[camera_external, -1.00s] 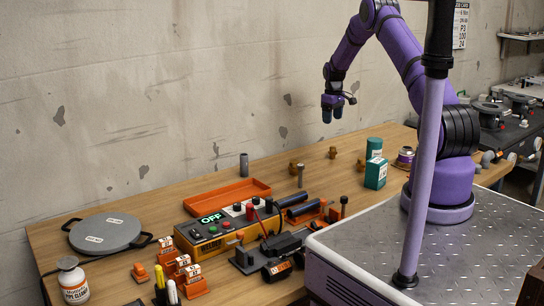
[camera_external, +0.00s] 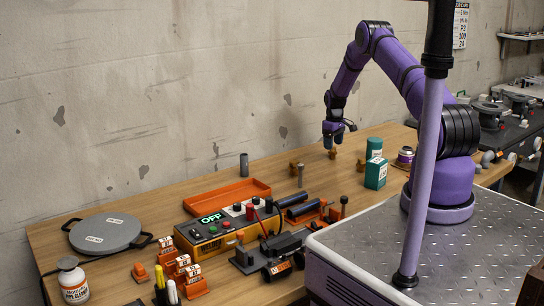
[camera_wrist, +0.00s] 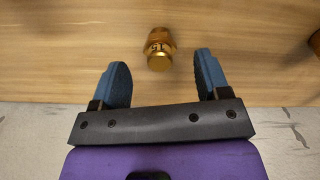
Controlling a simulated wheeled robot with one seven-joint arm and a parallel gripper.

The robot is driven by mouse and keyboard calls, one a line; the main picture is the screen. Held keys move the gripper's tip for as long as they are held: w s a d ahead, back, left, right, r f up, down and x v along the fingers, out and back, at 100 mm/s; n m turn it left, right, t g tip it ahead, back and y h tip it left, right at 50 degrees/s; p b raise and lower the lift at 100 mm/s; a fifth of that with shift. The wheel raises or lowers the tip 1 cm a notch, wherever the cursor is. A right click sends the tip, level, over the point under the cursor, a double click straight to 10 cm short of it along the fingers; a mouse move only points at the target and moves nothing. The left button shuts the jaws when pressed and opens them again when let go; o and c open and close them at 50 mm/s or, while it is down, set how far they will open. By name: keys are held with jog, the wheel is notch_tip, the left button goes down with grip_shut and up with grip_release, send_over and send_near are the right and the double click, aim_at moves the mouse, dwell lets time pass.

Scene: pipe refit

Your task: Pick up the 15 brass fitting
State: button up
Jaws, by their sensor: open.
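A brass fitting (camera_wrist: 157,48) stands on the wooden bench in the wrist view, ahead of and between my fingertips. It has a ribbed collar and a dark marking that looks like 15 but is hard to read. In the external view a brass fitting (camera_external: 332,154) shows just below my gripper (camera_external: 333,140). My gripper also shows in the wrist view (camera_wrist: 160,75), with its two blue fingers spread and nothing between them. It hangs above the bench, apart from the fitting.
Other brass fittings stand to the left (camera_external: 294,169) and right (camera_external: 360,164). One brass piece (camera_wrist: 316,42) is cut off at the wrist view's right edge. A teal box (camera_external: 376,172) and a grey cylinder (camera_external: 301,175) are nearby. An orange tray (camera_external: 226,197) and welder box (camera_external: 215,238) lie further left.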

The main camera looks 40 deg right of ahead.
aim_at(333, 153)
jog(key=shift+f, duration=1.6)
jog(key=c, duration=1)
jog(key=shift+r, duration=0.1)
jog(key=shift+c, duration=0.2)
